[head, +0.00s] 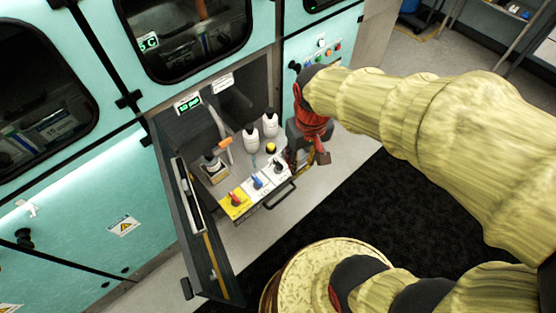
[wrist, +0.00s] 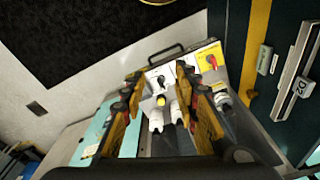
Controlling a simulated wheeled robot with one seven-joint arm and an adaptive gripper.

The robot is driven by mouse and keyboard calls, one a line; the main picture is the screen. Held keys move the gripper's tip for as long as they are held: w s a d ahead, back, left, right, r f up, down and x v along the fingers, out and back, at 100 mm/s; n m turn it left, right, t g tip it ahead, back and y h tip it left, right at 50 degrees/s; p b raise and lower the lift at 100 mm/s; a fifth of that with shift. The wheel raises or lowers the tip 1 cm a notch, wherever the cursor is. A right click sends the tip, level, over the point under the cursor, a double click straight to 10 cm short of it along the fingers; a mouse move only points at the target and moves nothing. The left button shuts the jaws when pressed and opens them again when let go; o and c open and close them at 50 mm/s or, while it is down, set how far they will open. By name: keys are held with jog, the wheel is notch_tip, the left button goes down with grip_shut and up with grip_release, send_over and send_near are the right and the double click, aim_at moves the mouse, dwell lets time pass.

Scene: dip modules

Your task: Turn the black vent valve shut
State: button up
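The black vent valve (head: 279,168) is a small black handle on a white plate at the right end of the front valve row. In the wrist view the black valve (wrist: 160,82) shows between my fingers and beyond their tips. My gripper (head: 305,160) is over the right side of the pulled-out module. In the wrist view my gripper (wrist: 160,76) is open and its fingers look apart from the handle. Contact is hard to judge in the head view.
A blue valve (head: 257,182) and a red valve (head: 234,198) on yellow stand left of the black one. White bottles (head: 251,137) stand behind. An open dark door (head: 208,230) bounds the left, and a handle bar (head: 279,195) crosses the front.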

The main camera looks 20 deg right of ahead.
jog(key=w+f+n+g+p, duration=0.1)
jog(key=w+f, duration=0.6)
jog(key=f, duration=0.5)
jog(key=w+f+n+g+p, duration=0.15)
jog(key=w+f, duration=0.45)
jog(key=f, duration=0.6)
jog(key=n+t, duration=0.1)
send_over(278, 162)
jog(key=shift+s+f+b, duration=0.2)
jog(key=shift+s+b, duration=0.25)
jog(key=shift+w+n+t, duration=0.25)
jog(key=shift+w+n, duration=0.1)
jog(key=shift+f+b, duration=0.75)
jog(key=shift+f, duration=3.05)
jog(key=c, duration=0.7)
grip_shut()
